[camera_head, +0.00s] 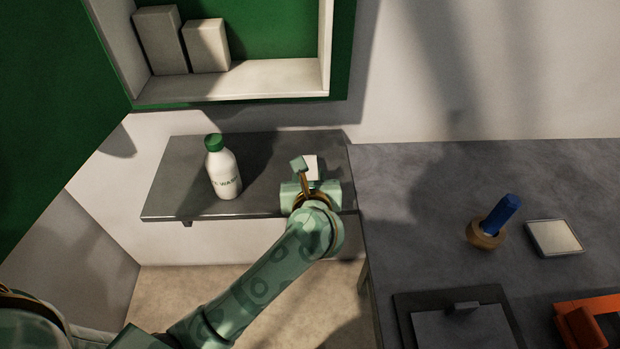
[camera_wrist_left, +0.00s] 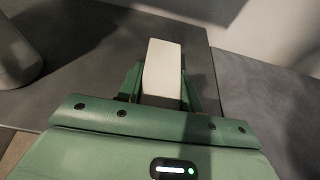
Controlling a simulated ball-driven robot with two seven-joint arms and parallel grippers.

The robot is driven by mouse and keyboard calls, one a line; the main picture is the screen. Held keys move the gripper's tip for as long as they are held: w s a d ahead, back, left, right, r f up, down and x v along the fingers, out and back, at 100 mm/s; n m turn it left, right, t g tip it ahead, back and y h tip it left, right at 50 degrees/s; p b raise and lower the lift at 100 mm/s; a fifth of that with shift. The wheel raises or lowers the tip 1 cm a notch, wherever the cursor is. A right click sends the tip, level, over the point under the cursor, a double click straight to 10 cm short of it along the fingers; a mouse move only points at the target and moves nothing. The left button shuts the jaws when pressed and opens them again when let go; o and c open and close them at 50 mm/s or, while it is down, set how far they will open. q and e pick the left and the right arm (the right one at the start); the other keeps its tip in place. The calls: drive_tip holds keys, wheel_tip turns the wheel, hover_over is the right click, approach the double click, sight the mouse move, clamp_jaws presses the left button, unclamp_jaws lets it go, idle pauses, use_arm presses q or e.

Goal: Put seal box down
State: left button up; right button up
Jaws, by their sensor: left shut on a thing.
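The seal box, a small white box (camera_head: 313,168), is at my left gripper (camera_head: 304,180) over the right end of the grey shelf (camera_head: 265,198). In the left wrist view the white box (camera_wrist_left: 162,72) sits between the two green fingers of my left gripper (camera_wrist_left: 161,88), which is shut on it. The box is at or just above the shelf surface; I cannot tell whether it touches. The gripper and wrist hide part of the box in the head view. My right gripper is not in view.
A white bottle with a green cap (camera_head: 223,170) stands on the shelf to the left. A wall niche (camera_head: 230,80) holds two pale boxes above. The dark table (camera_head: 420,220) at right holds a blue-handled tool (camera_head: 501,215), a light pad (camera_head: 554,238) and orange parts (camera_head: 590,325).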

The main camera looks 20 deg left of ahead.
use_arm(q)
drive_tip(key=shift+f, duration=0.1)
drive_tip(key=o, duration=1)
drive_tip(key=shift+r, duration=0.25)
drive_tip(key=shift+s+d+r, duration=0.15)
drive_tip(key=shift+s, duration=0.15)
drive_tip(key=p+v, duration=0.3)
drive_tip(key=v, duration=0.8)
drive_tip(key=shift+s, duration=0.2)
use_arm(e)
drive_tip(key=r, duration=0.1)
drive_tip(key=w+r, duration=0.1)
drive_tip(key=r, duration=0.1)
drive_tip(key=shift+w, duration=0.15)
